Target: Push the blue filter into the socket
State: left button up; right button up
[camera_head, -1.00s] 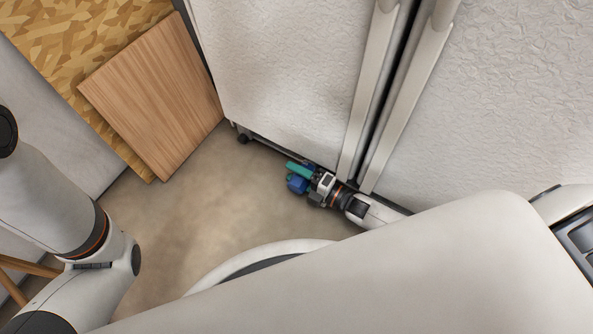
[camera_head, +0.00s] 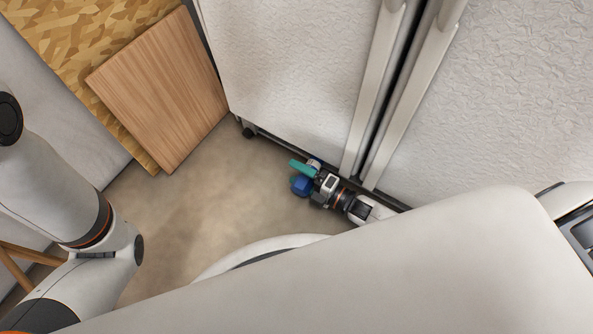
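The blue filter (camera_head: 301,186) is small in the head view, low by the bottom edge of a large white appliance. My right gripper (camera_head: 304,178) is at the filter, with one teal finger showing on its upper side. The filter lies against the gripper, below the teal finger; whether the fingers are closed on it is too small to tell. The socket cannot be made out. My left arm (camera_head: 60,200) is at the left, and its gripper is outside the view.
The white appliance (camera_head: 285,70) with two long vertical handles (camera_head: 378,90) fills the upper right. A wooden board (camera_head: 160,90) leans at the upper left. The floor (camera_head: 190,195) left of the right gripper is clear. My own body covers the lower right.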

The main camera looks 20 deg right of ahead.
jog(key=p+v, duration=0.4)
jog(key=v, duration=0.5)
jog(key=shift+s+d+r, duration=0.15)
jog(key=shift+s+d, duration=0.1)
jog(key=shift+s, duration=0.05)
jog(key=shift+s+d, duration=0.35)
jog(key=shift+s, duration=0.1)
